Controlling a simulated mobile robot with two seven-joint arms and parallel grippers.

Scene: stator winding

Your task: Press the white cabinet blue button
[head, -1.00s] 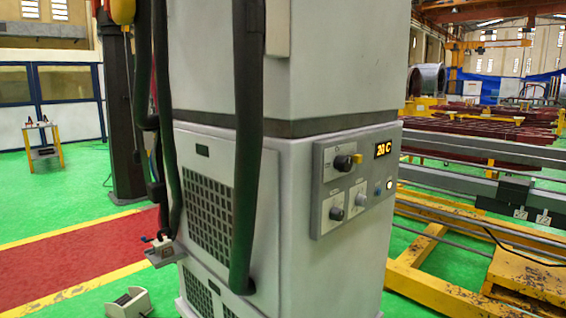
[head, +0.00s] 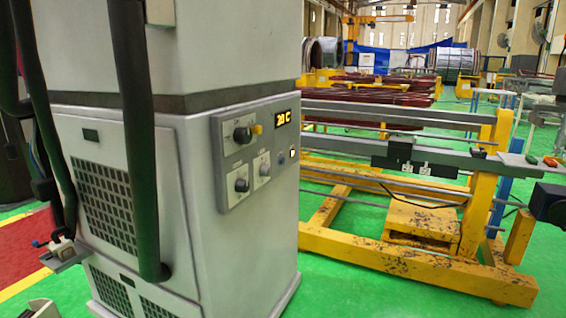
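The white cabinet (head: 245,235) stands left of centre in the head view, with a grey control panel (head: 232,192) on its right-hand face. A small round bluish button (head: 282,158) sits low on the panel's right side, beside a small bright white light (head: 293,153). Nothing covers the button.
A thick black hose (head: 136,150) hangs in front of the cabinet's left face. A yellow frame with grey rails (head: 400,265) stands right of the cabinet. A dark block (head: 551,204) is at the right edge. Green floor is open between the cabinet and the frame.

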